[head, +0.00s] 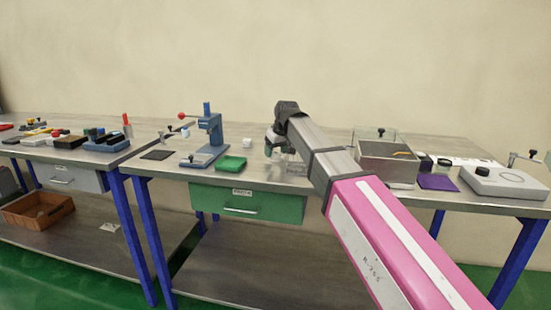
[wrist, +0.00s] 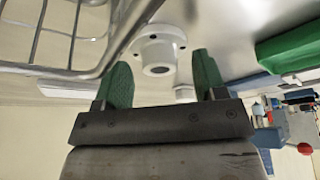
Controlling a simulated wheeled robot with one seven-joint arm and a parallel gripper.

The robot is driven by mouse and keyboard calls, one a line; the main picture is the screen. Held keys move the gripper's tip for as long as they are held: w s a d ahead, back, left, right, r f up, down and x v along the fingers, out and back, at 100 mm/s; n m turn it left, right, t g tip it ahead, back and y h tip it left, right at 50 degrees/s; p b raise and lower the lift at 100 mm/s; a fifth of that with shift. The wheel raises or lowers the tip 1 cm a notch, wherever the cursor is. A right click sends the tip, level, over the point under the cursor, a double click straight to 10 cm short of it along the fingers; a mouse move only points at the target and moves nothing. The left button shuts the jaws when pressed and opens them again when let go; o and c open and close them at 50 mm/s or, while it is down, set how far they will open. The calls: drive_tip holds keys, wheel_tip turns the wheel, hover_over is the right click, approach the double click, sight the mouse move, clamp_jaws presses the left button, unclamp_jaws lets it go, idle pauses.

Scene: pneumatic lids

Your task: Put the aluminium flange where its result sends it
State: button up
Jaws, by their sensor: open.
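The aluminium flange (wrist: 158,42), a pale round piece with a raised central boss, a bore and small holes in its rim, rests on the metal bench top in the wrist view. My gripper (wrist: 158,74) is open, its two green fingers apart, with the flange just beyond and between the fingertips. I cannot tell whether they touch it. In the head view my gripper (head: 279,142) hangs low over the middle bench, and I cannot make out the flange there.
A wire basket (wrist: 65,40) stands close beside my gripper. A green block (head: 230,164) and a blue press (head: 208,145) are to the left. A metal box with a clear lid (head: 388,170), a purple mat (head: 437,183) and a white device (head: 500,184) are right. A green drawer (head: 245,204) hangs below.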

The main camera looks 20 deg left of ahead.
drive_tip(key=shift+w+a+f, duration=0.1)
drive_tip(key=shift+a+f, duration=0.05)
drive_tip(key=shift+f, duration=0.15)
drive_tip(key=c, duration=1.1)
